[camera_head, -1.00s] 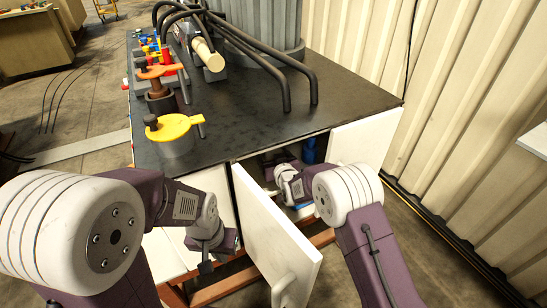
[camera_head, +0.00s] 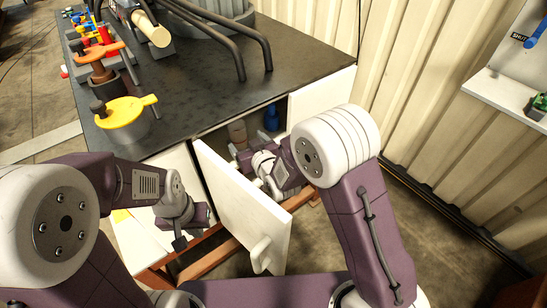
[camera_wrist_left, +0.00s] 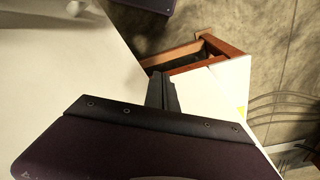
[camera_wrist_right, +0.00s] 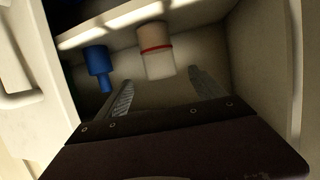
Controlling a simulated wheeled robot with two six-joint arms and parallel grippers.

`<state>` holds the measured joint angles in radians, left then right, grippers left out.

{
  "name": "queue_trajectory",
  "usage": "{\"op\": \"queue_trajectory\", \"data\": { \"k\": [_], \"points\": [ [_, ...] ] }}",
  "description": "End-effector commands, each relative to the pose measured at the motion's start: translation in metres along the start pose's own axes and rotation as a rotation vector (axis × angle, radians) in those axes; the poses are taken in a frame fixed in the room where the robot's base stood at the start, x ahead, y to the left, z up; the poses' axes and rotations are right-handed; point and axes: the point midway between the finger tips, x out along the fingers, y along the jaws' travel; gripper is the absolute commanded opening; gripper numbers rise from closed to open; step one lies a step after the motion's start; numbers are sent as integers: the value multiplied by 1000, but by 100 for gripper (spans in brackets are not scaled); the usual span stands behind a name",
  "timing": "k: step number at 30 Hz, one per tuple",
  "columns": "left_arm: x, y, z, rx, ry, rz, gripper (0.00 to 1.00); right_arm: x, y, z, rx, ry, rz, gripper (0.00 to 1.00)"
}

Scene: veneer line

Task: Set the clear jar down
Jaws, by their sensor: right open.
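The clear jar (camera_wrist_right: 155,63), pale with a red band, stands in the open cabinet compartment; it also shows in the head view (camera_head: 237,133), partly hidden. My right gripper (camera_wrist_right: 163,92) is open, its fingers apart with the jar lying beyond and between their tips. No contact with the jar is visible. In the head view my right wrist (camera_head: 272,168) reaches into the cabinet behind the open door. My left gripper (camera_wrist_left: 162,90) looks shut and empty, outside the cabinet in front of its white panel; it also shows in the head view (camera_head: 180,243).
A blue bottle (camera_wrist_right: 97,62) stands beside the jar. The open white cabinet door (camera_head: 240,205) sticks out between my arms. The dark benchtop (camera_head: 210,95) carries a yellow-topped clamp (camera_head: 125,111) and black hoses. A corrugated wall (camera_head: 420,90) stands at the right.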

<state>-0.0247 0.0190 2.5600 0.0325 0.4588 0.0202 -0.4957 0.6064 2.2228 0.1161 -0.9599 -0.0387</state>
Motion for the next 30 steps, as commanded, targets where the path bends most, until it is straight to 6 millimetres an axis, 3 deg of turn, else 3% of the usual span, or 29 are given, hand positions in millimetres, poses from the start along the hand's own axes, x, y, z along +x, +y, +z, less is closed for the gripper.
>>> {"op": "queue_trajectory", "data": {
  "k": [5,8,11,13,15,19,22,30],
  "points": [
    [0,0,0,0,0,0,0,-3,8,4,6,-34,12,79],
    [0,0,0,0,0,0,0,-27,44,29,44,-213,67,79],
    [0,0,0,0,0,0,0,-87,88,74,119,-499,145,79],
    [0,0,0,0,0,0,0,-140,106,104,182,-695,190,79],
    [0,0,0,0,0,0,0,-192,114,127,246,-865,226,79],
    [0,0,0,0,0,0,0,-262,112,151,331,-1075,260,79],
    [0,0,0,0,0,0,0,-283,109,157,357,-1139,267,79],
    [-2,0,0,0,0,0,0,-285,108,156,358,-1147,265,79]
  ]
}}
